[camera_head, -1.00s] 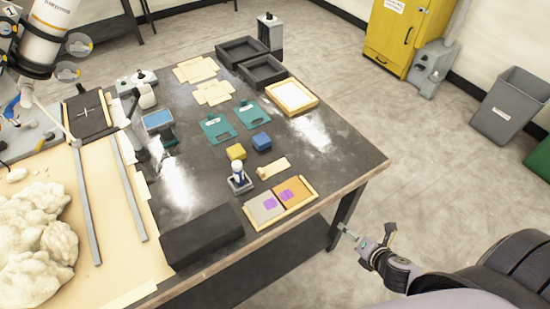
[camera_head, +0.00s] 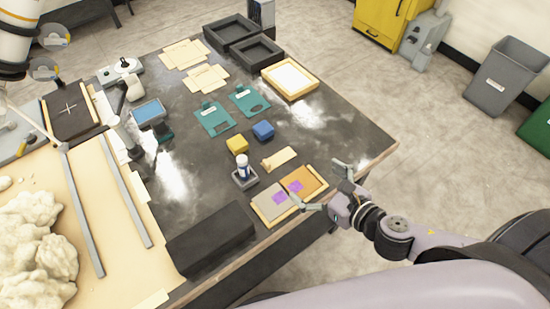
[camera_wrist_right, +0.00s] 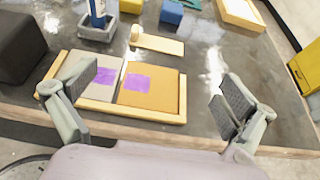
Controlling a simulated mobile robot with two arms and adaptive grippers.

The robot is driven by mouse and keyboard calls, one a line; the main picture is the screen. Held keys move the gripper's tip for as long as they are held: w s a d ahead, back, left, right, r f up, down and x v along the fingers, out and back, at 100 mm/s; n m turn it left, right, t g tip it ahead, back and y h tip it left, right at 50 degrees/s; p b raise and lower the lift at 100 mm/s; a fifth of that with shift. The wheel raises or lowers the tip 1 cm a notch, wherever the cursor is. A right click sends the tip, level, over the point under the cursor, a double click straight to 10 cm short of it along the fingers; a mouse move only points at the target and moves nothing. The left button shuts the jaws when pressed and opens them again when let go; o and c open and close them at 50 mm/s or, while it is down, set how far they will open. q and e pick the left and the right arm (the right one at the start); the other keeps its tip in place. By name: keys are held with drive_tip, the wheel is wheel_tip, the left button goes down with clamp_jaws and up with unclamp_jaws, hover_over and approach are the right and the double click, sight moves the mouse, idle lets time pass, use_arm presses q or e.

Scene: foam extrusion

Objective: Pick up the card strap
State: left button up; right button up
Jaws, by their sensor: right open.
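A small pale tan strip with a raised tab at one end, which looks like the card strap (camera_head: 280,158), lies flat on the dark table behind a shallow wooden tray (camera_head: 262,216). In the right wrist view the strap (camera_wrist_right: 158,44) lies beyond the tray, clear of the fingers. My right gripper (camera_head: 322,186) is open and empty at the table's front right edge. Its fingers are spread wide on either side of the tray in the wrist view (camera_wrist_right: 155,95), short of the strap. My left gripper is not in view.
The tray holds grey and orange panels with purple patches. A bottle in a grey holder (camera_head: 244,179), a yellow block (camera_head: 237,144) and a blue block (camera_head: 263,130) stand near the strap. A black block (camera_head: 210,238) lies front left. The table is clear right of the strap.

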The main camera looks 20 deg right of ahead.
sight(283, 165)
drive_tip(key=p+x, duration=0.1)
drive_tip(key=x, duration=0.7)
drive_tip(key=shift+w+a, duration=0.2)
drive_tip(key=shift+w, duration=0.05)
drive_tip(key=p+x, duration=0.1)
drive_tip(key=x, duration=0.2)
drive_tip(key=shift+w+a+f, duration=0.1)
drive_tip(key=shift+w+a, duration=0.05)
drive_tip(key=shift+w, duration=0.15)
drive_tip(key=shift+w+a+f, duration=0.15)
drive_tip(key=shift+w+f, duration=0.05)
drive_tip(key=shift+w, duration=0.1)
drive_tip(key=c, duration=0.7)
